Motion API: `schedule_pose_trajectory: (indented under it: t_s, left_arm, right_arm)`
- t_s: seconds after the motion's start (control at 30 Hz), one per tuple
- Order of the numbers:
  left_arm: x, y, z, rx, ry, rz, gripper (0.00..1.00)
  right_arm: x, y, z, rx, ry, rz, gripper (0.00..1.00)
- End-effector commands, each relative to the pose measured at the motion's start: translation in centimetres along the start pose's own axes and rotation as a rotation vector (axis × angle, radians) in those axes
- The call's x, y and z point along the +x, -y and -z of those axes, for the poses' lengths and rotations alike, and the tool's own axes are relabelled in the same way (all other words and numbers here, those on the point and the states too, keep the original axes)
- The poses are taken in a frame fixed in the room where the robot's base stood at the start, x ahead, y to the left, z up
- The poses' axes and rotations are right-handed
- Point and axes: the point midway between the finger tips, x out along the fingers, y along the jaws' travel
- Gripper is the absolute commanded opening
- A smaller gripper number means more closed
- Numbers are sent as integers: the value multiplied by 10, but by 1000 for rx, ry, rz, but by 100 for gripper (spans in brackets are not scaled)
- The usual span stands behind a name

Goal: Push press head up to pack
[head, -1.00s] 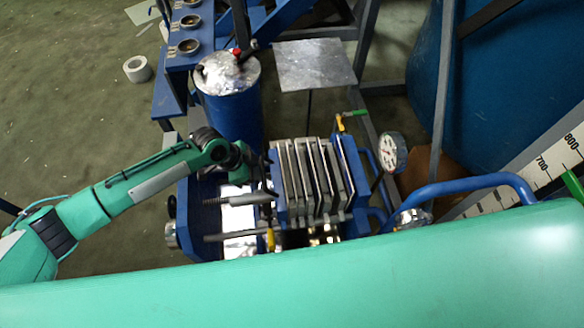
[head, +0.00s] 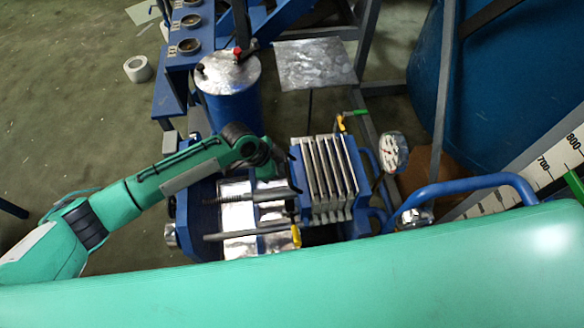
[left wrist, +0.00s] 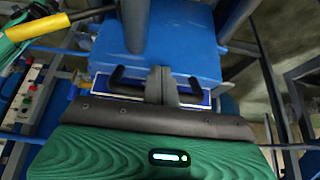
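The plate pack (head: 325,178) of the blue press stands right of centre in the head view, its pale plates pressed close together. The blue press head (head: 297,182) is at the pack's left side, with no clear gap between them. In the left wrist view a blue block (left wrist: 160,50), seemingly the press head, fills the upper middle. My left gripper (head: 282,160) is beside the head's left side; in the left wrist view its fingers (left wrist: 162,85) are together, at a dark bar in front of the blue face. Contact is hard to judge. My right gripper is out of view.
Metal rods (head: 250,232) run left of the head above shiny trays (head: 238,212). A blue drum (head: 230,100) stands behind. A gauge (head: 391,150) and blue tube frame (head: 470,186) are at right. My teal body part covers the front.

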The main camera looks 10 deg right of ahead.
Motion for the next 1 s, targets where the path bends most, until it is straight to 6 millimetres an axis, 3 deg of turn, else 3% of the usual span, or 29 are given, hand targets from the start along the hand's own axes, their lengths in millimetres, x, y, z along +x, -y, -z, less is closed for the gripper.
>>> schedule_pose_trajectory:
  t_s: [0.8, 1.0]
  left_arm:
    - [-84, 0, 33, -1, -2, 1, 0]
    - [-86, 0, 32, -1, 0, 0, 0]
  right_arm:
    - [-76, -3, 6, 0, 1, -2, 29]
    - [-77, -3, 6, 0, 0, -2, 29]
